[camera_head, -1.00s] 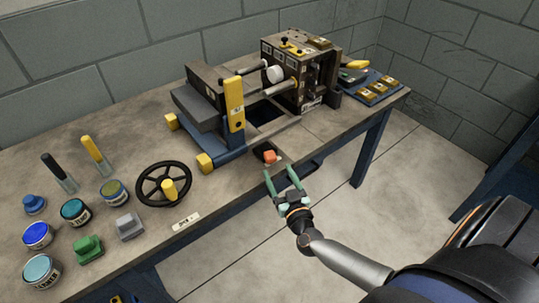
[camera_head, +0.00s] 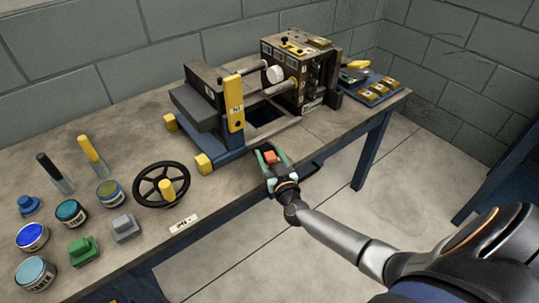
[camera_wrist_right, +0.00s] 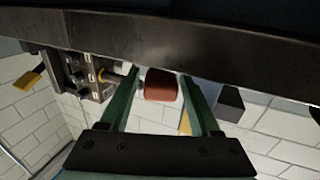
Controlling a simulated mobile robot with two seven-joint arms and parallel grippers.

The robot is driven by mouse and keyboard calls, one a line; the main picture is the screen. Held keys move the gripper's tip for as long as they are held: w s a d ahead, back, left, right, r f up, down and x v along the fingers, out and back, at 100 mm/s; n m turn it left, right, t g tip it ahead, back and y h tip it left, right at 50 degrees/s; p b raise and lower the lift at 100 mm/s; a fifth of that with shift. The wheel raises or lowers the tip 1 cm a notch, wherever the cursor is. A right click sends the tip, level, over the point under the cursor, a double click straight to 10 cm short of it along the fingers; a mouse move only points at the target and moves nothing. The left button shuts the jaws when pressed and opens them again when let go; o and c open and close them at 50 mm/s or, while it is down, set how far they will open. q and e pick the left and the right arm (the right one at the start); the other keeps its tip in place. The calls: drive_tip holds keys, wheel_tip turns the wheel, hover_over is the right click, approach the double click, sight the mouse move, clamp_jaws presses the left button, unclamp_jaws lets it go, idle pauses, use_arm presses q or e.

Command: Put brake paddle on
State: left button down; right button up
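In the right wrist view the red block (camera_wrist_right: 161,85) is between the two fingers (camera_wrist_right: 160,95), with a gap on both sides. The gripper is open. My left gripper is not in view.
A yellow lever (camera_head: 234,104) stands upright on the machine. A black handwheel (camera_head: 161,184), several paint tins, including one blue (camera_head: 32,236), and two stamp-like blocks, green (camera_head: 83,250) and grey (camera_head: 124,228), lie to the left. A blue tray (camera_head: 378,90) is at the far right.

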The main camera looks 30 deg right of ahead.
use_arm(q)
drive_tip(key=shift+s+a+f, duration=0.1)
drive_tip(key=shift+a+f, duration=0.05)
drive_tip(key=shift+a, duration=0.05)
use_arm(e)
clamp_jaws()
drive_tip(key=shift+a+r+m+h+p, duration=0.1)
drive_tip(key=shift+r+m+h+p, duration=0.25)
drive_tip(key=shift+h+p, duration=0.3)
drive_tip(key=shift+w+a+f+m+g+h+p, duration=0.1)
drive_tip(key=shift+a+m+g+h+p, duration=0.05)
drive_tip(key=shift+m+g+h+p, duration=0.25)
drive_tip(key=shift+w+a+f+m+g+h+p, duration=0.1)
drive_tip(key=shift+a+m+g+h+p, duration=0.15)
drive_tip(key=shift+m+h+p, duration=0.35)
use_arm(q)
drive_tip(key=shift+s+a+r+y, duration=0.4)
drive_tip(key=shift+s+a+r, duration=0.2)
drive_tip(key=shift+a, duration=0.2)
use_arm(e)
drive_tip(key=shift+w+a+f+m+g+h, duration=0.1)
drive_tip(key=shift+m+g+h, duration=0.4)
drive_tip(key=shift+h, duration=0.3)
drive_tip(key=shift+a+m+g+h, duration=0.1)
drive_tip(key=shift+m+g+h, duration=0.3)
drive_tip(key=shift+h, duration=0.35)
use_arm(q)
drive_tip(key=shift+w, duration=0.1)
